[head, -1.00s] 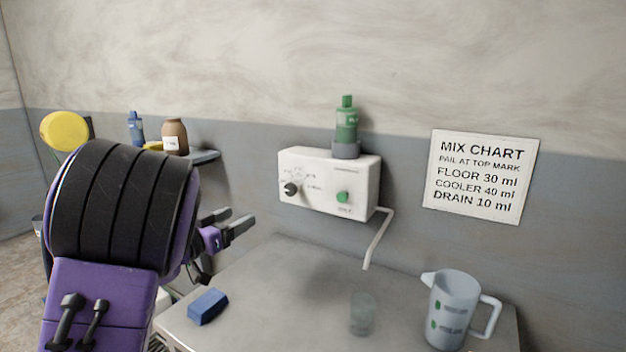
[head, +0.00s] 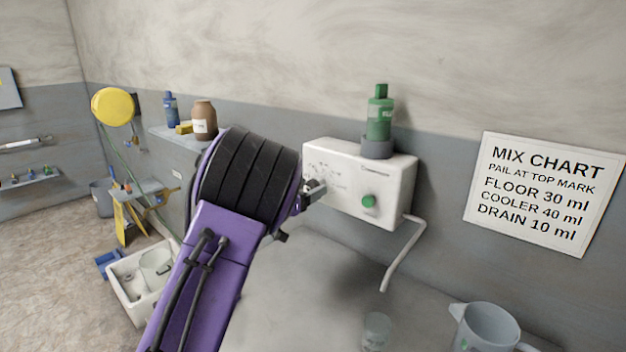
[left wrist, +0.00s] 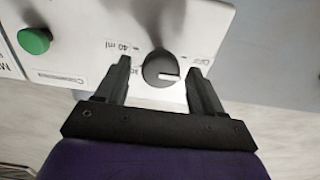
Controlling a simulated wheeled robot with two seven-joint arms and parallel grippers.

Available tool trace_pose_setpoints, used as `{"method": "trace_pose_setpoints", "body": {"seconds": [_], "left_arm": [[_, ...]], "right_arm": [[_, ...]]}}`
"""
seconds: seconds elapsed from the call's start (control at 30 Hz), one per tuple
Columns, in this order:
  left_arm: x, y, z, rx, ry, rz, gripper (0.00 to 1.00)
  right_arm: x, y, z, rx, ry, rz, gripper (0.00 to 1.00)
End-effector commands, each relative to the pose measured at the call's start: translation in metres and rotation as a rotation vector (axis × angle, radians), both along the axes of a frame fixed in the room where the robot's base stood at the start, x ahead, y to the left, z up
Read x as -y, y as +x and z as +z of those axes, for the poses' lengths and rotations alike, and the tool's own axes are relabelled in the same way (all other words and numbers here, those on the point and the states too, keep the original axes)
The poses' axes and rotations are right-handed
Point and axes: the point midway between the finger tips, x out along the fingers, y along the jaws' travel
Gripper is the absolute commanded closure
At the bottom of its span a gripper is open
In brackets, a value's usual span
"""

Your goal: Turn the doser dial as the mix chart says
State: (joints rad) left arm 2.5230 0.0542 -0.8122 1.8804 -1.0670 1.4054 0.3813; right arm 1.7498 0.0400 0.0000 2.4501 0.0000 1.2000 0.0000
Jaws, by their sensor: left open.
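The white doser box (head: 395,175) is on the wall with a green bottle (head: 380,115) on top and a green button (head: 369,202) on its front. The mix chart (head: 543,192) reads floor 30 ml, cooler 40 ml, drain 10 ml. My left gripper (head: 315,190) is at the left part of the box front and hides the dial in the head view. In the left wrist view the dark dial (left wrist: 160,68) sits between the open fingers of my left gripper (left wrist: 161,72). Its white mark points right in that view; a "40 ml" label is left of it. My right gripper is out of view.
A bent white outlet pipe (head: 403,255) hangs below the box. A clear cup (head: 377,331) and a grey jug (head: 484,330) stand on the counter (head: 290,300). A shelf with bottles (head: 180,138) and a white sink (head: 130,290) are at left.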

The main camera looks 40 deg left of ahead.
Motion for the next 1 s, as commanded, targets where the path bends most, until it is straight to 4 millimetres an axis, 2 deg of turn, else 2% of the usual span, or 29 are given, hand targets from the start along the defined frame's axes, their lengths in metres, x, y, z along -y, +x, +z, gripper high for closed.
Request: {"method": "trace_pose_setpoints", "body": {"seconds": [0.03,0.17,0.43,0.6,1.0], "left_arm": [[-0.001,0.007,0.003,-0.001,0.001,0.0,0.32],[-0.002,0.019,0.0,-0.001,0.0,0.001,0.32],[-0.001,0.022,0.0,0.001,-0.001,0.001,0.32],[-0.001,0.021,0.0,0.001,0.0,0.001,0.85],[-0.002,0.021,0.0,0.001,0.03,0.002,0.86]], "right_arm": [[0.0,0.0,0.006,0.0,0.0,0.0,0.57],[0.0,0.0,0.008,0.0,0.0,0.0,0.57],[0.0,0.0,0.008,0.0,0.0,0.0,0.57],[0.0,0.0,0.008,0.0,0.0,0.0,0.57],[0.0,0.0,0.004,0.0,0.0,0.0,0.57]]}}
